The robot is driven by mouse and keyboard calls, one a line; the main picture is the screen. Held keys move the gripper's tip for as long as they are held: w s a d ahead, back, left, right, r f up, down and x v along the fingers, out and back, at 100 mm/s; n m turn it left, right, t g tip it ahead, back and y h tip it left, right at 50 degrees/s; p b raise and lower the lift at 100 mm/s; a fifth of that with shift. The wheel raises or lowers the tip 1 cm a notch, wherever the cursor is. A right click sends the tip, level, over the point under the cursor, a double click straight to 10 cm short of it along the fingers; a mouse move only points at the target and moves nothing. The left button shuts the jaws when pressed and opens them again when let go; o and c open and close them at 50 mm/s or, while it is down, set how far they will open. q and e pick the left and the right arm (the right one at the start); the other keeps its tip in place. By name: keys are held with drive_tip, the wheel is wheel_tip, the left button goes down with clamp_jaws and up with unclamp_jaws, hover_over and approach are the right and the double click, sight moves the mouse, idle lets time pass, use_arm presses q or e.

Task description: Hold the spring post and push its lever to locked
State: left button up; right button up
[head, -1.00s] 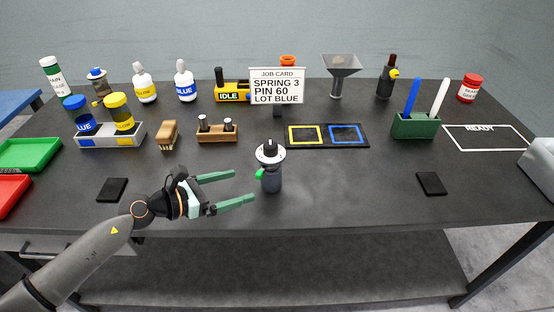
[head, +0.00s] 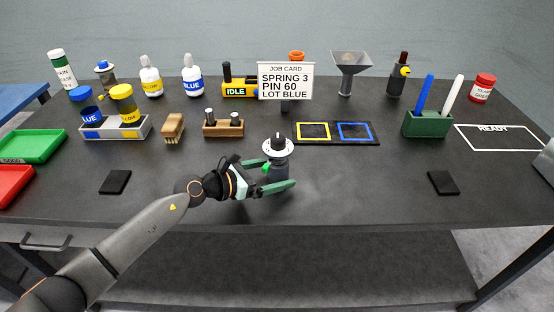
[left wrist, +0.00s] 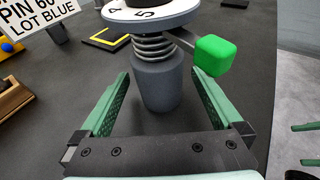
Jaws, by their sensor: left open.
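The spring post (head: 280,169) stands upright on the table, a dark grey body with a coil spring (left wrist: 154,45) under a white numbered dial (head: 277,147). Its green lever (left wrist: 215,56) sticks out to the right in the left wrist view. My left gripper (head: 285,176) is open, low at the post. In the left wrist view its fingers (left wrist: 158,85) are on either side of the grey body, with gaps showing. The dial's top is cut off there. Two green fingertips, apparently my right gripper (left wrist: 307,144), show apart at that view's right edge.
A job card (head: 286,82) reads spring 3, pin 60, lot blue. A black mat (head: 326,140) with yellow and blue squares lies behind the post. A wooden pin block (head: 223,130) and brush (head: 173,127) stand left of it. Table right of the post is clear up to a black pad (head: 443,183).

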use_arm(q)
clamp_jaws()
idle(1.2)
idle(0.4)
